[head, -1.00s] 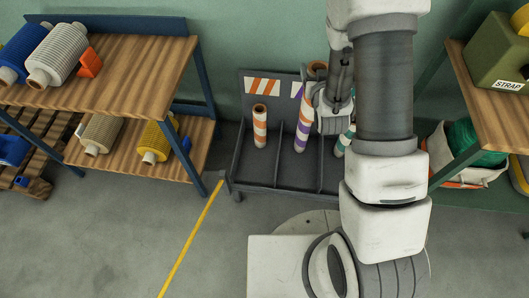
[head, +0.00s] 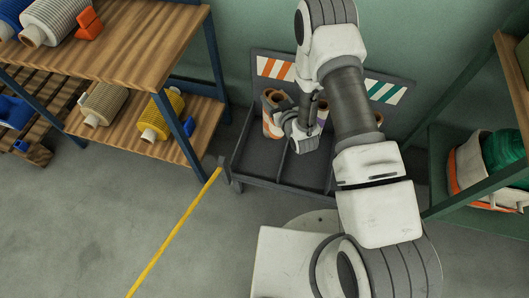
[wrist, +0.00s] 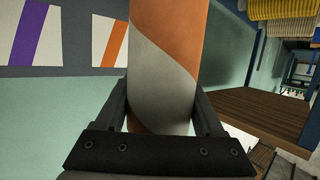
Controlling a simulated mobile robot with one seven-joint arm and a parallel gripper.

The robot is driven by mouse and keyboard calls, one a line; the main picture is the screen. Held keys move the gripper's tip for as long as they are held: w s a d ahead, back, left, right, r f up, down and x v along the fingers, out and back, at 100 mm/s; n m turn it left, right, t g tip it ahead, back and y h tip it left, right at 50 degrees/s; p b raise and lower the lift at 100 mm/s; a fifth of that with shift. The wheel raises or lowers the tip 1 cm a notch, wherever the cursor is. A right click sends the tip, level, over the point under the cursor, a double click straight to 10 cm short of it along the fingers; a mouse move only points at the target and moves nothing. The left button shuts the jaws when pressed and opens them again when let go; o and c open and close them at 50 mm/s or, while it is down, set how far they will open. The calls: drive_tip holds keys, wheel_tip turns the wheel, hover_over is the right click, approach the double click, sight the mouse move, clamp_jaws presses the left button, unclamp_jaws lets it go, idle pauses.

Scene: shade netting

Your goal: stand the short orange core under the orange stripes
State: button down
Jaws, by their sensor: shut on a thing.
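My gripper (head: 283,118) is shut on an orange-and-white striped core (head: 280,100), which looks upright over the left compartment of the dark cart (head: 262,154). The wrist view shows this core (wrist: 165,50) between the fingers. The orange stripes (head: 275,68) are on the back panel above this compartment; an orange stripe (wrist: 114,44) also shows in the wrist view.
A purple-striped core (head: 323,112) shows partly behind my gripper. A core top (head: 379,118) shows on the right under the teal stripes (head: 386,91). Thin dividers part the cart. A wooden shelf (head: 130,50) stands left, another rack (head: 510,75) right.

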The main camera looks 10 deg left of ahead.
drive_tip(key=s+a+f+y+b, duration=0.1)
drive_tip(key=a+f+b, duration=0.2)
drive_tip(key=f, duration=0.7)
drive_tip(key=s+a+f+n+g+y+b, duration=0.1)
drive_tip(key=s+a+f+b, duration=0.1)
drive_tip(key=f, duration=0.8)
drive_tip(key=shift+s+a+f+n+b, duration=0.2)
drive_tip(key=shift+a+f+n+b, duration=0.3)
drive_tip(key=shift+b, duration=0.65)
drive_tip(key=shift+a, duration=0.1)
unclamp_jaws()
drive_tip(key=shift+r, duration=0.1)
drive_tip(key=p+v, duration=0.4)
drive_tip(key=v, duration=0.8)
drive_tip(key=shift+r+p, duration=0.15)
drive_tip(key=shift+p, duration=0.25)
